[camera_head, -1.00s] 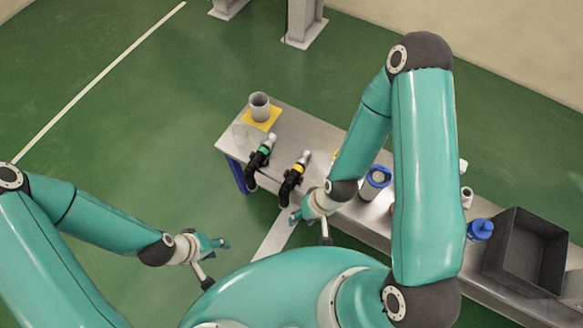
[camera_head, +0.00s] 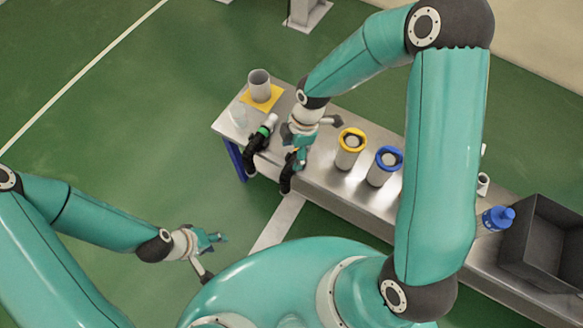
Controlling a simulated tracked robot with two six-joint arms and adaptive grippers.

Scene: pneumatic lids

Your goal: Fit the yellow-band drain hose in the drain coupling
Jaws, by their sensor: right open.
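The yellow-band drain hose (camera_head: 287,176) lies on the metal bench, its black bent end hanging over the front edge. Its upper part and most of the yellow band are hidden by my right gripper (camera_head: 297,154), which is open and right at the hose. I cannot tell whether they touch. A grey open cylinder (camera_head: 259,86) stands on a yellow square at the bench's left end. A yellow-ringed cylinder (camera_head: 343,158) stands right of my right gripper. I cannot tell which one is the drain coupling. My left gripper (camera_head: 220,239) hangs empty in front of the bench, its opening unclear.
A green-band hose (camera_head: 257,143) lies just left of my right gripper. A blue-ringed cylinder (camera_head: 377,176), a blue-topped item (camera_head: 497,219) and a dark crate (camera_head: 540,235) stand farther right.

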